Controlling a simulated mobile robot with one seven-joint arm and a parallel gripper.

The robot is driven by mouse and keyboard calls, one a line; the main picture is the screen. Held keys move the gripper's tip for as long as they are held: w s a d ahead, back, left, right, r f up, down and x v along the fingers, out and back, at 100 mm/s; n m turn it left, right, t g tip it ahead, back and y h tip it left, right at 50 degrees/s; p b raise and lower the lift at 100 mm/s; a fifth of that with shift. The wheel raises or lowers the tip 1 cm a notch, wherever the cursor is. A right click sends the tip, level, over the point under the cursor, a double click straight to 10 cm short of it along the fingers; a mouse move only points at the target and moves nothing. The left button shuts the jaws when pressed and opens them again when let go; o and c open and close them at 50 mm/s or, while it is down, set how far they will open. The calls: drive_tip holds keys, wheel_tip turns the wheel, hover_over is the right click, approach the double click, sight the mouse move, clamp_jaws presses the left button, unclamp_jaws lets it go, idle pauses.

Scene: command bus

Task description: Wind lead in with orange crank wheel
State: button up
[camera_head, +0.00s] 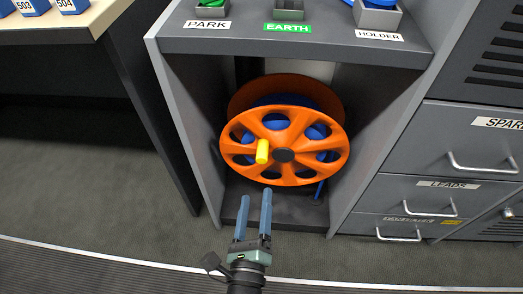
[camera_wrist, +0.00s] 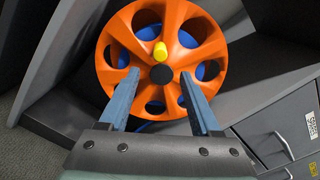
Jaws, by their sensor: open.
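The orange crank wheel (camera_head: 303,167) is the front face of a reel inside an open grey cabinet bay. It has several oval openings and a dark hub (camera_head: 284,155). A yellow crank handle (camera_head: 262,151) stands out from it, left of the hub. Blue lead (camera_head: 318,131) shows through the openings, and a blue end hangs at the lower right. In the wrist view the wheel (camera_wrist: 112,41) fills the upper middle, with the yellow handle (camera_wrist: 160,52) above the hub. My gripper (camera_head: 254,205) is open and empty, below and in front of the wheel, apart from the handle.
The bay's side walls (camera_head: 186,125) flank the reel closely. A shelf above carries PARK, EARTH (camera_head: 287,28) and HOLDER labels. Labelled drawers (camera_head: 440,194) with handles stand at right. A desk (camera_head: 60,22) is at upper left. Carpet floor lies open at left.

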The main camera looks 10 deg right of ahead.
sight(261, 161)
drive_tip(key=b+x, duration=0.1)
drive_tip(key=x, duration=1.1)
drive_tip(key=shift+w+d, duration=0.15)
drive_tip(key=shift+w, duration=0.2)
clamp_jaws()
idle(0.9)
